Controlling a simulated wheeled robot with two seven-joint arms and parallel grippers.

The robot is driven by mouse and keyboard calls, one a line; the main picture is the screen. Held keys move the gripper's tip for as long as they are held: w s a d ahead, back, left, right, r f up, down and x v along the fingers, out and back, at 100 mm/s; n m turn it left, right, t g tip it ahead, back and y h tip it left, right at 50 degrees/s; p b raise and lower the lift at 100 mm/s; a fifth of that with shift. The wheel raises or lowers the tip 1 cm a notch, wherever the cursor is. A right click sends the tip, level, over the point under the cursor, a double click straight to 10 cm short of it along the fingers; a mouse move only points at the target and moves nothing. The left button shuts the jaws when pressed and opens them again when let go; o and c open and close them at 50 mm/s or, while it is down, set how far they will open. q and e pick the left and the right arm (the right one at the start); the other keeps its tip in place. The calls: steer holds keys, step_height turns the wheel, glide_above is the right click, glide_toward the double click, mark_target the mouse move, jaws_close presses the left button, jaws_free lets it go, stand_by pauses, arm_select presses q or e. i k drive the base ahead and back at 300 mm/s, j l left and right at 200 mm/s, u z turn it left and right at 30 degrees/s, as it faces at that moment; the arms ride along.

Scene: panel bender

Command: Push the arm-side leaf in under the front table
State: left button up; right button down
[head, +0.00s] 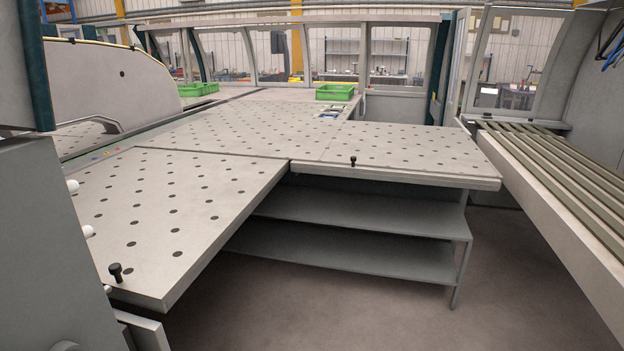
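Two perforated pale-grey table sections with black knobs are in the head view. The left section (165,215) sticks out toward me, with an upright black knob (115,271) near its front corner. The right section (410,148) reaches to the right, with a smaller black knob (353,160) at its front edge. Both adjoin the larger perforated table (235,125) behind, with thin seams between. The frame does not name which section is the arm-side leaf, and I cannot tell for sure. Neither of my grippers is in view.
Grey shelves (345,212) stand under the right section. A slatted rack (560,175) runs along the right. A grey machine body with white round parts (88,231) borders the left section. Green crates (335,92) sit at the back. Floor (330,310) in front is clear.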

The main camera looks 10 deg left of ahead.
mark_target(157, 217)
steer(key=i+l+u, duration=0.1)
steer(key=i+u, duration=0.25)
steer(key=i, duration=0.2)
steer(key=i+l+u, duration=0.35)
steer(key=i, duration=0.15)
steer(key=i+l+u, duration=0.25)
steer(key=i+u, duration=0.15)
steer(key=i+l+u, duration=0.2)
steer(key=u, duration=0.15)
steer(key=i+l+u, duration=0.3)
steer(key=l+u, duration=0.35)
steer(key=i+l+u, duration=0.15)
steer(key=l+u, duration=0.5)
steer(key=k+j+z, duration=0.15)
steer(key=k+z, duration=0.25)
steer(key=k, duration=0.15)
